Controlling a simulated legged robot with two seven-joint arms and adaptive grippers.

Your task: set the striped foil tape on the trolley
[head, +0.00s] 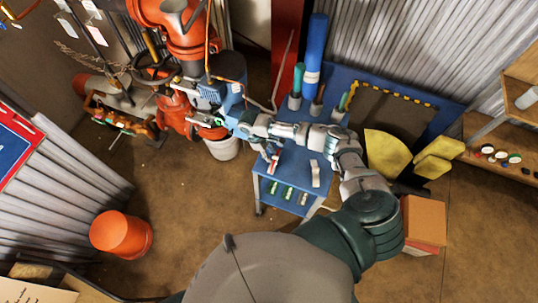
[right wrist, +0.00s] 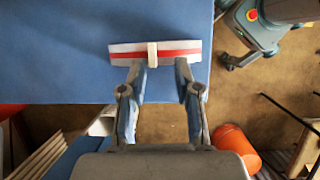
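The striped foil tape (right wrist: 180,50), a white bar with a red stripe and a beige band around its middle, lies on the blue trolley top (right wrist: 60,60) close to an edge. It also shows small in the head view (head: 273,161) at the left end of the trolley (head: 292,160). My right gripper (right wrist: 161,68) is at the tape's near long side. Its fingers are apart, one on each side of the band, and not closed on it. Whether the fingertips touch the tape I cannot tell. My left gripper is in neither view.
A pale item (head: 315,173) stands on the trolley top, and several green-marked items (head: 288,190) sit on its lower shelf. A white bucket (head: 224,148) and red pipework (head: 175,110) stand left of it. An orange bucket (head: 121,235) is on open floor; a box (head: 424,220) stands right.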

